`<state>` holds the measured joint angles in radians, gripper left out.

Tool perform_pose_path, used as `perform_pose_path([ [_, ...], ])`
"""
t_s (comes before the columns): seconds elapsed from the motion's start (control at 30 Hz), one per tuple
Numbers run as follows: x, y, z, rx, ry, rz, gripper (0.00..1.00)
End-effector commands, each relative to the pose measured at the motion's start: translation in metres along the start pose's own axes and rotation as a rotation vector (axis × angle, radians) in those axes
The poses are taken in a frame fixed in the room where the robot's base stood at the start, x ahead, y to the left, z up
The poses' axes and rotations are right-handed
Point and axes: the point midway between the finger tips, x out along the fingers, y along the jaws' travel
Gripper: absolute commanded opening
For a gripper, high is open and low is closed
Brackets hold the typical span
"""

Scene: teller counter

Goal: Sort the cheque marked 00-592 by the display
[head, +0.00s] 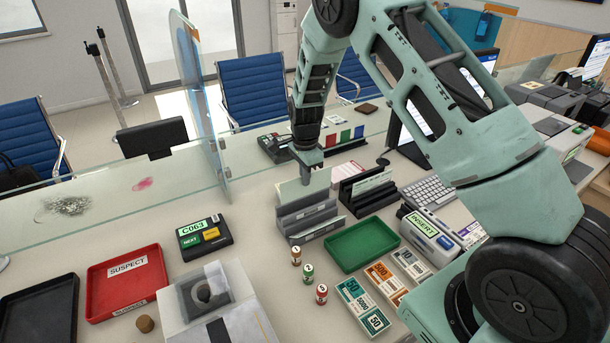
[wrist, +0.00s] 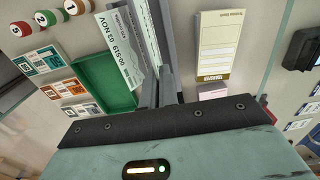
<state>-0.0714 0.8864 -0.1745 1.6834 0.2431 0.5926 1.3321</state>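My gripper (head: 308,165) points down at the grey slotted rack (head: 305,212), near its back panel. In the wrist view, its two fingers (wrist: 160,90) are close together beside the rack's panels; whether anything is between them is unclear. A pale cheque (wrist: 120,48) with print that seems to read "00-519 03 NOV" stands just left of the fingers. I cannot read 00-592 anywhere. A black holder (head: 370,201) with a pale slip (head: 371,182) stands right of the rack. A small display unit (head: 204,236) reads C063; a grey machine (head: 428,231) shows INSERT.
A green tray (head: 361,244) lies in front of the rack, with banknote bundles (head: 361,306) nearer. Numbered rolls (head: 308,273) stand left of them. A red SUSPECT tray (head: 127,283) is at left. A glass screen (head: 200,100) rises behind. A transfer slip (wrist: 220,45) lies beyond the rack.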

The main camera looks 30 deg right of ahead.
Motion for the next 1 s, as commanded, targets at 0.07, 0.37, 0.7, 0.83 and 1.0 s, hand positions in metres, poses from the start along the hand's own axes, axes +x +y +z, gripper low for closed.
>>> perform_pose_path([
  [0.07, 0.006, 0.000, 0.000, 0.000, 0.000, 0.000, 0.00],
  [0.37, 0.020, 0.000, 0.000, 0.000, 0.000, 0.001, 0.00],
  [0.7, 0.036, 0.000, 0.000, 0.000, 0.000, 0.001, 0.00],
  [0.83, 0.042, 0.000, 0.000, 0.000, 0.000, 0.000, 0.00],
  [1.0, 0.050, 0.000, 0.000, 0.000, 0.000, 0.000, 0.00],
])
